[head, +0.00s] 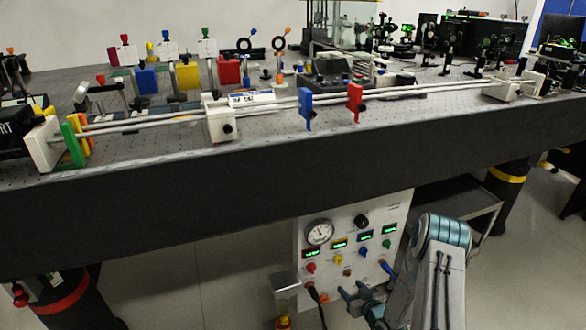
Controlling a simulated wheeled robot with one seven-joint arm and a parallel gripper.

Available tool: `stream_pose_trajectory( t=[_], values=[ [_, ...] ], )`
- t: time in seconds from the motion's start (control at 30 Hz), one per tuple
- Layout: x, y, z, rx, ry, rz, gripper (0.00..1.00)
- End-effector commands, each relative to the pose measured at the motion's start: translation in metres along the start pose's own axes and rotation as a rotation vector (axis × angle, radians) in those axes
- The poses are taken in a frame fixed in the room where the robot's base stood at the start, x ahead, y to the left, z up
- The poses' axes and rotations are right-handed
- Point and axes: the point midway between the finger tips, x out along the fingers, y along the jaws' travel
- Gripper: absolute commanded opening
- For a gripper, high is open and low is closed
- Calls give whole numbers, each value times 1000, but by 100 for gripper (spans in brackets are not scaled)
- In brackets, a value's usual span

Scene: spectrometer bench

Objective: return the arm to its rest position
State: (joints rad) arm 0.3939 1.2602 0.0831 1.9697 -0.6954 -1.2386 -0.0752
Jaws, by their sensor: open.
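My arm (440,265) rises at the lower right, in front of the white control panel (345,232) under the bench. My gripper (362,297) is low in the picture, beside the lower right part of the panel. Its bluish fingers are spread apart and I see nothing between them. The lower part of the gripper is cut off by the picture's bottom edge. I cannot tell whether it touches the panel.
The panel carries a gauge (319,232), several lit displays and coloured knobs or plugs. Above it is the bench's thick dark edge (200,200), with a railed optical setup on top. A grey shelf (455,207) stands right of the panel. Floor (535,240) shows clear at the right.

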Motion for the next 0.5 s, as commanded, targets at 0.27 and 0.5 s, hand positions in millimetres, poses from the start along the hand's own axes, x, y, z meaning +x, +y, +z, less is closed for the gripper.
stream_pose_trajectory(
  t=[0.27,0.5],
  values=[
    [-30,14,-137,-89,-200,79,53],
    [-76,13,-240,-114,-359,165,53]
  ],
)
